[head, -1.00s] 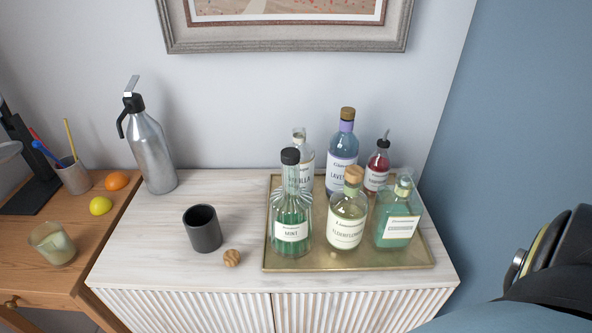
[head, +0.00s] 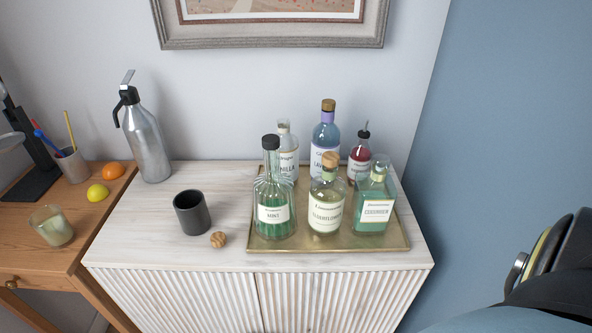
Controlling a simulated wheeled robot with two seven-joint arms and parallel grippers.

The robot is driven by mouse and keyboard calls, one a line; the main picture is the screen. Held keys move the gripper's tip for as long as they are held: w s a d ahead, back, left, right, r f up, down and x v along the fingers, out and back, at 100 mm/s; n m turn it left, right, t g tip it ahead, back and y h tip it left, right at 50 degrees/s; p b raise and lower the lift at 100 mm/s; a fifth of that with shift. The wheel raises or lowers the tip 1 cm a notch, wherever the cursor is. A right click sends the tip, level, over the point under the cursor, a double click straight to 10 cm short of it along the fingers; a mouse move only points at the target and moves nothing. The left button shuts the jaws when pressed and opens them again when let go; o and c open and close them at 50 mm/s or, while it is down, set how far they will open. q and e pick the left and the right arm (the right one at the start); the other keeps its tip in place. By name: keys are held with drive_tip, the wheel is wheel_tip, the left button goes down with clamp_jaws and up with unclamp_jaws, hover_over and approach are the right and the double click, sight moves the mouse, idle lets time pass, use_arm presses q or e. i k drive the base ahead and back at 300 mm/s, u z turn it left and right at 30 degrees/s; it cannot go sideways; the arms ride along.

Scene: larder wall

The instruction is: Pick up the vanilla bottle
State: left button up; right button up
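The vanilla bottle (head: 287,146) is a clear bottle with a white label, of which "NILLA" shows. It stands upright at the back left of the brass tray (head: 330,245). The mint bottle (head: 273,205), green with a black cap, stands in front of it and hides its lower left part. The lavender bottle (head: 325,140) stands just to its right. No gripper fingers show. A dark rounded part of my arm is at the right edge, away from the tray.
The elderflower bottle (head: 326,204), cucumber bottle (head: 375,200) and a red bottle with a pourer (head: 359,156) share the tray. A dark cup (head: 192,213), a wooden ball (head: 218,240) and a steel siphon (head: 146,140) stand left.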

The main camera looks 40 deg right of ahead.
sight(290, 142)
drive_tip(key=k, duration=0.95)
drive_tip(key=u, duration=0.75)
drive_tip(key=i, duration=1)
drive_tip(key=z, duration=0.65)
drive_tip(key=i, duration=0.85)
drive_tip(key=z, duration=0.85)
